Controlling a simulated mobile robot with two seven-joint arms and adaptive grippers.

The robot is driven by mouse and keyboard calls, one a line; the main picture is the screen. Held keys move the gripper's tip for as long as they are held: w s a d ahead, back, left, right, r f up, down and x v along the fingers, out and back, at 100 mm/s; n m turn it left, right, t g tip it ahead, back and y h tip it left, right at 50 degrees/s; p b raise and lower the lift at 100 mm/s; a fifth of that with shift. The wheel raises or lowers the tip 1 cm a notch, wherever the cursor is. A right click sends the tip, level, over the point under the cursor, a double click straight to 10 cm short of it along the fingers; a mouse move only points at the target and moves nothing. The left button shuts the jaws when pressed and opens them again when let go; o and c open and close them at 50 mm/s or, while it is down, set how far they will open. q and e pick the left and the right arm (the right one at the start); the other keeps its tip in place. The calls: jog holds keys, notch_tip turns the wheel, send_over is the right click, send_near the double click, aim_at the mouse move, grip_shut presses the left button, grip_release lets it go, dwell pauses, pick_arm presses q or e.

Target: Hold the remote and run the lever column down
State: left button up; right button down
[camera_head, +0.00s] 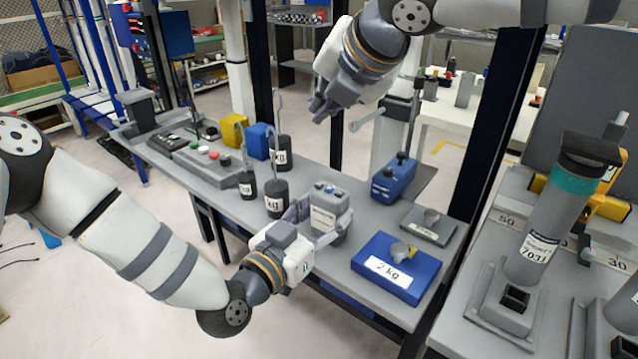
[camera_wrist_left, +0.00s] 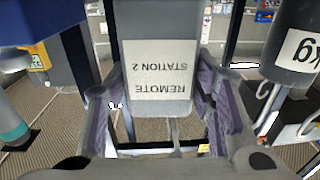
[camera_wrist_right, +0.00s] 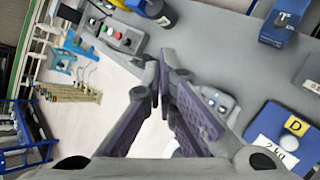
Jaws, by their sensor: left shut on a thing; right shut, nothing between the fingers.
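The remote (camera_head: 340,205) is a grey box with blue buttons on top, upright near the front edge of the grey table. My left gripper (camera_head: 316,226) is shut on it from the front left. In the left wrist view the remote's label (camera_wrist_left: 160,72), reading REMOTE STATION 2, shows upside down between the fingers. I cannot tell whether its base touches the table. A pale column (camera_head: 388,146) with a side lever (camera_head: 364,121) stands behind the table; I take it as the lever column. My right gripper (camera_head: 321,107) is shut and empty, up and left of that lever.
Black kg weights (camera_head: 276,197) with hooks stand left of the remote. A button panel (camera_head: 211,155) and yellow and blue blocks lie farther left. A blue 2 kg block (camera_head: 398,268) lies to the right, a blue device (camera_head: 394,180) behind it. Dark posts flank the table.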

aim_at(319, 186)
jog(key=shift+s+d+f, duration=0.1)
jog(key=shift+s+f, duration=0.1)
jog(key=shift+s, duration=0.15)
jog(key=shift+f, duration=4.4)
jog(key=shift+f, duration=0.1)
jog(key=shift+f, duration=0.3)
